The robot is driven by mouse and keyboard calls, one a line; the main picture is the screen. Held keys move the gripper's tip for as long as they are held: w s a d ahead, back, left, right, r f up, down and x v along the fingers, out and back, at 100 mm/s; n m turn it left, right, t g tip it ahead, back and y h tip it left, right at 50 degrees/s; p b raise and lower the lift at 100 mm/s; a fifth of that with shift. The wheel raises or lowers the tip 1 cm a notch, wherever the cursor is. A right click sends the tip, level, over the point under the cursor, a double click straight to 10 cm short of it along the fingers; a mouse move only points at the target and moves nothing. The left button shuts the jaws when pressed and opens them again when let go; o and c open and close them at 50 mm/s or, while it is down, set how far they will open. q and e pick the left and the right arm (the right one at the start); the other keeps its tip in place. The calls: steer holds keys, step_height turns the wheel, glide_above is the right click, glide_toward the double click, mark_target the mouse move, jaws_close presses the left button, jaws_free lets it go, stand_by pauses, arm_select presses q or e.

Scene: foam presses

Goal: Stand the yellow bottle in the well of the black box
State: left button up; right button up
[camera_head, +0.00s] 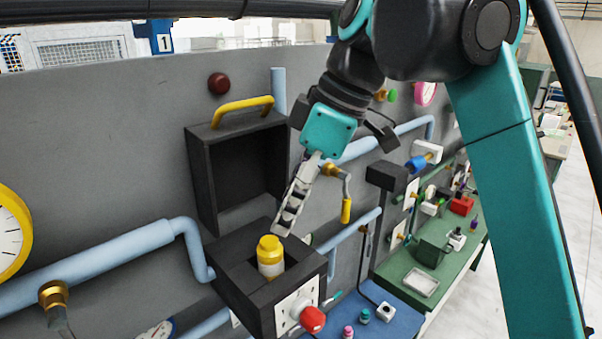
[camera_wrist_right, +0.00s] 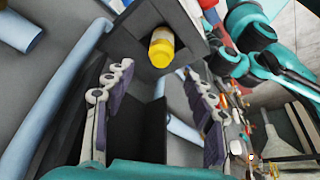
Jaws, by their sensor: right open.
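The yellow bottle (camera_head: 270,257), with a pale label band, stands upright in the well of the black box (camera_head: 232,275). Its top rises above the rim. The bottle also shows in the right wrist view (camera_wrist_right: 161,48), beyond the fingertips. The box's lid (camera_head: 199,180) with a yellow handle stands open behind the well. My right gripper (camera_head: 284,228) is just above and to the right of the bottle, apart from it. In the right wrist view its two fingers (camera_wrist_right: 158,76) are spread with nothing between them. The bottle's base is hidden inside the well. My left gripper is not seen.
A red knob (camera_head: 313,320) sits on the box's front panel. Light blue pipes (camera_head: 110,250) run along the grey wall (camera_head: 110,130) on both sides. A brass valve with a yellow handle (camera_head: 346,210) is right of my gripper. A green bench (camera_head: 440,262) holds small items.

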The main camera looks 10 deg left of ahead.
steer(key=p+v, duration=0.2)
steer(key=v, duration=0.2)
steer(key=w+d+f+m+t+h, duration=0.2)
steer(key=w+d+f+m+t, duration=0.25)
steer(key=d+f+m, duration=0.65)
steer(key=s+d+f+m+t+h, duration=0.1)
steer(key=d+f, duration=0.3)
steer(key=f, duration=0.6)
steer(key=s+d+f+m, duration=0.3)
steer(key=s+d+f, duration=0.1)
steer(key=f, duration=0.5)
steer(key=s+d+f+m+t+h, duration=0.1)
steer(key=s+d+f+m, duration=0.2)
steer(key=f, duration=0.7)
steer(key=shift+s+d+f+t+h, duration=0.15)
steer(key=shift+d+f+t+h, duration=0.2)
steer(key=shift+d, duration=0.85)
